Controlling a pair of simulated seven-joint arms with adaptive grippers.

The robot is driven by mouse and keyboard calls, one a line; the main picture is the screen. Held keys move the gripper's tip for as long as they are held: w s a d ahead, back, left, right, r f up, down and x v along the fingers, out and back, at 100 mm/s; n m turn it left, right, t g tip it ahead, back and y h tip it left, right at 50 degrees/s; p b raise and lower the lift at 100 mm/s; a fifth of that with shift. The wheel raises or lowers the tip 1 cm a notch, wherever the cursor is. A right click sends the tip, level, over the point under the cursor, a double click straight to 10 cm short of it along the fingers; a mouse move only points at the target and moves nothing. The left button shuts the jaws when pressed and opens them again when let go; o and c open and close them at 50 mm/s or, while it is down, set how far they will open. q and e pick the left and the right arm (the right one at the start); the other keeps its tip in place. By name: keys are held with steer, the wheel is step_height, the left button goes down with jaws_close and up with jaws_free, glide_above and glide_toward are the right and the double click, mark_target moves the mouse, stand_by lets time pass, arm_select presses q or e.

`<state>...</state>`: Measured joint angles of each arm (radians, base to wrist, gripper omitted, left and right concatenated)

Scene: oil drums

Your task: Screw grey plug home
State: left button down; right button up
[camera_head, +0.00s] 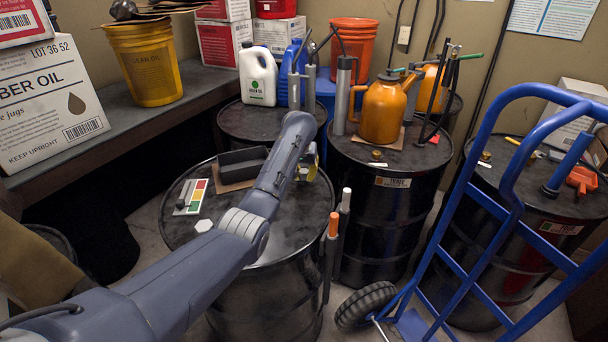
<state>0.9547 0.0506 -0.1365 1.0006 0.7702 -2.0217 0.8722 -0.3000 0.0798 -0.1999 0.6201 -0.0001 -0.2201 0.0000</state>
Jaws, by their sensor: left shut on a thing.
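My left arm comes in from the lower left and reaches over the near black drum (262,218). My left gripper (307,170) is low over the far right part of this drum's lid, partly behind my own wrist. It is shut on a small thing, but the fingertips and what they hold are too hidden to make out. I cannot clearly see the grey plug or its threads. A small pale six-sided piece (204,225) lies on the lid's left part. My right gripper is not in view.
On the near lid are a colour-striped card (191,197) and a dark block (242,163). Orange- and white-topped tools (333,225) hang at its right side. Another drum (385,215) bears an orange oil can (382,110). A blue hand truck (510,190) stands at right.

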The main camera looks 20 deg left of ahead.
arm_select(q)
steer(key=shift+a+m, duration=0.15)
steer(key=shift+m, duration=0.35)
steer(key=m+h, duration=0.1)
steer(key=m, duration=0.4)
steer(key=shift+m+h, duration=0.4)
steer(key=shift+m, duration=0.3)
steer(key=m+g, duration=0.1)
steer(key=m, duration=0.2)
steer(key=m+h, duration=0.1)
steer(key=m, duration=0.2)
steer(key=shift+g, duration=0.4)
steer(key=c, duration=1.2)
jaws_free()
